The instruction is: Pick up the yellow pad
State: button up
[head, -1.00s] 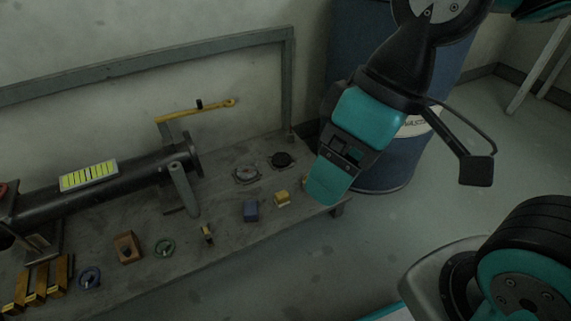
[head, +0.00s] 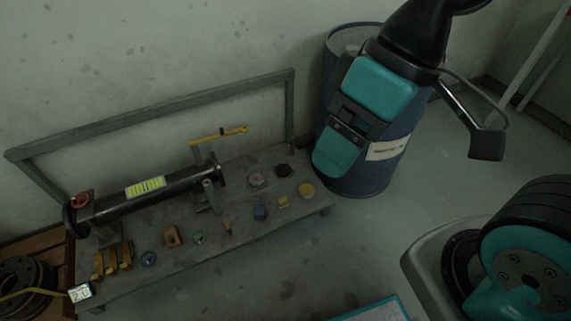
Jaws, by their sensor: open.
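A round, flat yellow pad (head: 306,190) lies near the right end of the grey workbench (head: 190,232). A small yellow block (head: 283,202) sits just left of it, and which of the two is the task's pad is not certain. My gripper (head: 335,152) is a teal and black unit above and to the right of the round pad in the picture, in front of the blue drum. It is open and apart from the pad. Its fingertips do not show clearly, and no object shows in it.
A dark pipe (head: 110,208) with a yellow-striped label lies along the bench back. A blue block (head: 260,212), a black knob (head: 283,170) and a round gauge-like part (head: 257,180) stand near the pads. The blue drum (head: 375,165) stands at the bench's right end.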

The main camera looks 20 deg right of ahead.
aim_at(283, 202)
jog(key=k, duration=0.45)
jog(key=u, duration=0.65)
jog(key=i, duration=0.85)
jog(key=z, duration=0.5)
jog(key=i, duration=0.45)
jog(key=z, duration=0.45)
